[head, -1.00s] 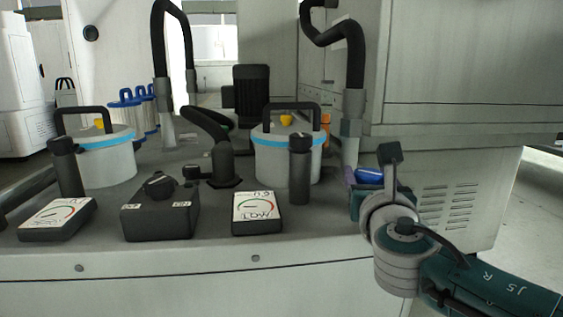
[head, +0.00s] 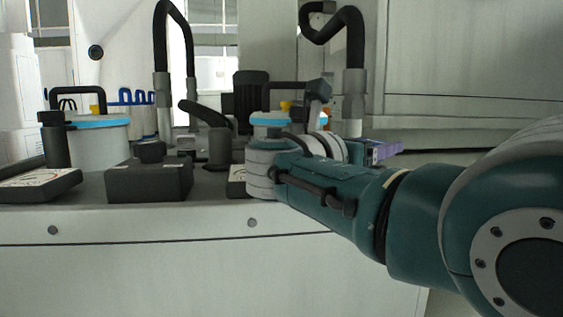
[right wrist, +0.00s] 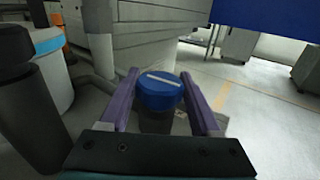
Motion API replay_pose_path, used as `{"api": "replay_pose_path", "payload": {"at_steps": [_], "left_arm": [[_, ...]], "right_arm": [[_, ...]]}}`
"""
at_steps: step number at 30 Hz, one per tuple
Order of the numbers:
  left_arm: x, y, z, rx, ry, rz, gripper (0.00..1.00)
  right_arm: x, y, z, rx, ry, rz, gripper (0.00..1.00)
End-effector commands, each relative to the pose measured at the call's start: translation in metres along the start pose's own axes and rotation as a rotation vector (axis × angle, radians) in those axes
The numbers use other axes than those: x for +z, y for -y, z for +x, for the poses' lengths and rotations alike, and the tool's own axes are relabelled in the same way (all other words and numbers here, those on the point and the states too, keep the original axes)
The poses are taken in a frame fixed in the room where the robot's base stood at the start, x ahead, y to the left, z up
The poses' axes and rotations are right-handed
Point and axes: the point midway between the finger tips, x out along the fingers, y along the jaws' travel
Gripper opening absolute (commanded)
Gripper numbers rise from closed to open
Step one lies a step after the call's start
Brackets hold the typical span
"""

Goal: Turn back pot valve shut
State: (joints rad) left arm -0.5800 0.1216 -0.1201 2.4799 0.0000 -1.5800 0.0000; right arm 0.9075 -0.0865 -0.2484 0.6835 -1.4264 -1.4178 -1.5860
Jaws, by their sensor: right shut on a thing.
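The blue valve knob (right wrist: 160,92) shows in the right wrist view, with a pale pointer bar across its top running nearly left to right. It sits on a dark round body. My right gripper (right wrist: 160,84) has its two purple fingers on either side of the knob, shut on it. In the head view, my right gripper (head: 383,152) is at the right end of the bench top, and my arm hides most of the knob's surroundings there. The right-hand pot (head: 270,119) with a blue band is mostly hidden behind my wrist. My left gripper is not in view.
Another banded pot (head: 100,148) stands at the left. A black box with a knob (head: 148,182) and a gauge (head: 40,185) lie along the bench front. A black hose (head: 355,45) rises behind my gripper. Open floor (right wrist: 260,100) lies right of the bench.

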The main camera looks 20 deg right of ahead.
Motion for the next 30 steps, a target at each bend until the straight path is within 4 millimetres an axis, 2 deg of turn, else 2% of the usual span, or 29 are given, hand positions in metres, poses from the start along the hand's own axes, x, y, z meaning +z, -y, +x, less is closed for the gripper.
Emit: {"api": "replay_pose_path", "payload": {"at_steps": [3, 16, 17, 24, 30], "left_arm": [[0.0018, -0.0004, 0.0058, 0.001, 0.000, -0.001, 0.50], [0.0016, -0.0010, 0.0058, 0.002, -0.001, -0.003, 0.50], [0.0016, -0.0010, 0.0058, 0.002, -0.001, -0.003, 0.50], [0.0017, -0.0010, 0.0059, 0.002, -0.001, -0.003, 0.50], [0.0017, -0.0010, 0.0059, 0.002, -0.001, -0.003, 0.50]], "right_arm": [[-0.0003, 0.0000, 0.0004, -0.017, 0.002, 0.001, 0.09], [0.0012, 0.0004, 0.0007, -0.026, 0.001, 0.001, 0.09], [0.0011, 0.0004, 0.0007, -0.026, 0.001, 0.001, 0.65], [0.0006, 0.0004, 0.0006, -0.025, 0.000, 0.001, 0.92], [0.0002, 0.0003, 0.0005, -0.024, 0.000, 0.000, 0.94]]}}
